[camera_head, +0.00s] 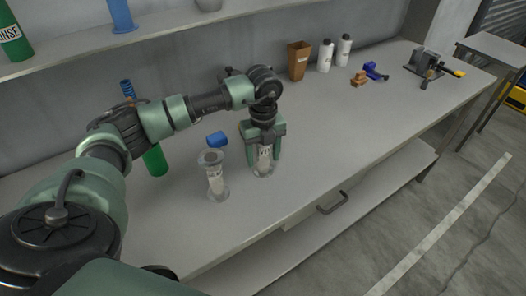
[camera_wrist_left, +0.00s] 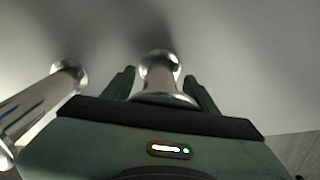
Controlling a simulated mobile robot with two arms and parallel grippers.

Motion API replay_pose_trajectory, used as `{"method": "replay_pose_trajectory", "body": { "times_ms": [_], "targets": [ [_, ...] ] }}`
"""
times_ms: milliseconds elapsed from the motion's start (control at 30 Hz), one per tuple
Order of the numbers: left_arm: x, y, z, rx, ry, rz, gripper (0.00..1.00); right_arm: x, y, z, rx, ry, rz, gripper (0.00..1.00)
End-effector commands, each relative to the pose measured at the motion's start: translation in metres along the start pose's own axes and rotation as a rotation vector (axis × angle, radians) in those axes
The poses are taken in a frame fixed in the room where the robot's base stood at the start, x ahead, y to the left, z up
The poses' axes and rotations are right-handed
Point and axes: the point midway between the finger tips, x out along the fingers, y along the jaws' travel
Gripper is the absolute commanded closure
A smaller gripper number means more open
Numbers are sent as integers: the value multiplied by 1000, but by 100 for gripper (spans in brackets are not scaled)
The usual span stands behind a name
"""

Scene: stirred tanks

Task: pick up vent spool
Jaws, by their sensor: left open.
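I cannot read which label says vent. My left gripper points down and is open, with a finger on each side of the first spool. In the left wrist view, that spool (camera_wrist_left: 158,65) sits between the dark green fingertips (camera_wrist_left: 158,84), and the other spool (camera_wrist_left: 40,98) is at the left. My gripper partly hides the first spool's upper part. My right gripper is not visible.
A blue block (camera_head: 216,139) and a green cylinder (camera_head: 156,161) are behind and left of the spools. A brown bin (camera_head: 298,62), white bottles (camera_head: 326,55), small blue and orange parts, and a vise (camera_head: 424,63) stand farther right. The bench front (camera_head: 330,165) is clear.

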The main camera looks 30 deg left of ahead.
Motion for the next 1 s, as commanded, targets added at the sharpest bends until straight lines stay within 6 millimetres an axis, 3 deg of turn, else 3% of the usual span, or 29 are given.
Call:
{"method": "replay_pose_trajectory", "body": {
  "times_ms": [233,433,767,1000],
  "targets": [
    [2,0,0,0,0,0,44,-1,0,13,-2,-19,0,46],
    [1,0,0,0,0,0,100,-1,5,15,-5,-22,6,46],
    [-2,-1,0,0,-1,-3,100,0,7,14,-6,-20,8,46],
    [-26,-1,1,-1,-4,-6,100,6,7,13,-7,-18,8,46]
  ]
}}
